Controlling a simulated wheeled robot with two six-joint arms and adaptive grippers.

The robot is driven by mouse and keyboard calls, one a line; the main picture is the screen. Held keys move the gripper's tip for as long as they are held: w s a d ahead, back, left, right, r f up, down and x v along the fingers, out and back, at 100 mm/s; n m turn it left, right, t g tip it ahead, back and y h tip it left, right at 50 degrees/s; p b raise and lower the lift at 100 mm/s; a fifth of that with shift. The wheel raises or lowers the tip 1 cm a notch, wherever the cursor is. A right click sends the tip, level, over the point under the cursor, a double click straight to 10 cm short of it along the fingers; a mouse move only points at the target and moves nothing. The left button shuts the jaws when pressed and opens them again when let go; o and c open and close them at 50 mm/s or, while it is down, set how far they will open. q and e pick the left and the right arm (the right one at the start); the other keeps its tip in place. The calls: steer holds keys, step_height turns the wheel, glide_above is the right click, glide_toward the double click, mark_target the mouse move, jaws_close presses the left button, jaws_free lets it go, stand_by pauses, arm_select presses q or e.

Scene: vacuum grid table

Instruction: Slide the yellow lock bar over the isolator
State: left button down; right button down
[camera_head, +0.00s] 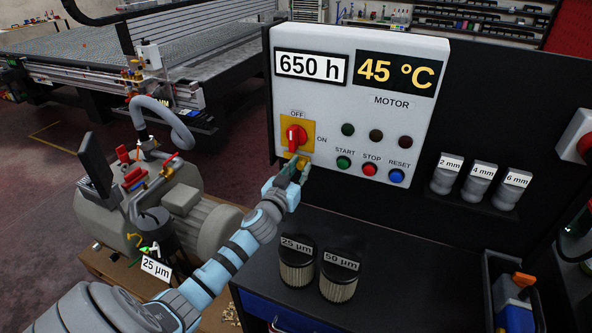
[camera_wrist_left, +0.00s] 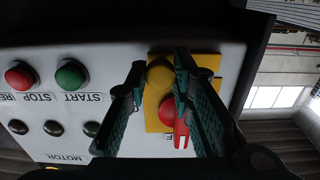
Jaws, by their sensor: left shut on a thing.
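The isolator's red handle (camera_head: 296,137) sits on a yellow plate on the white control panel. Its handle stands nearly upright, toward the OFF label. The yellow lock bar (camera_head: 303,160) is at the plate's lower edge, partly hidden by my left gripper (camera_head: 296,172). In the left wrist view, a round yellow knob (camera_wrist_left: 160,74) lies between my two dark green fingers, shut on it. The red handle (camera_wrist_left: 168,110) is close by it in that view, and one finger partly covers it. I cannot see how far the bar reaches over the handle.
Green START (camera_head: 343,163), red STOP (camera_head: 369,169) and blue RESET (camera_head: 396,176) buttons are right of the gripper. Two filter cartridges (camera_head: 297,265) stand on the dark bench below. A grey pump (camera_head: 205,225) is at left, near my arm.

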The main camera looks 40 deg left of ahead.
arm_select(q)
steer(key=c, duration=1.4)
jaws_free()
steer(key=shift+d, duration=0.1)
steer(key=v, duration=1.2)
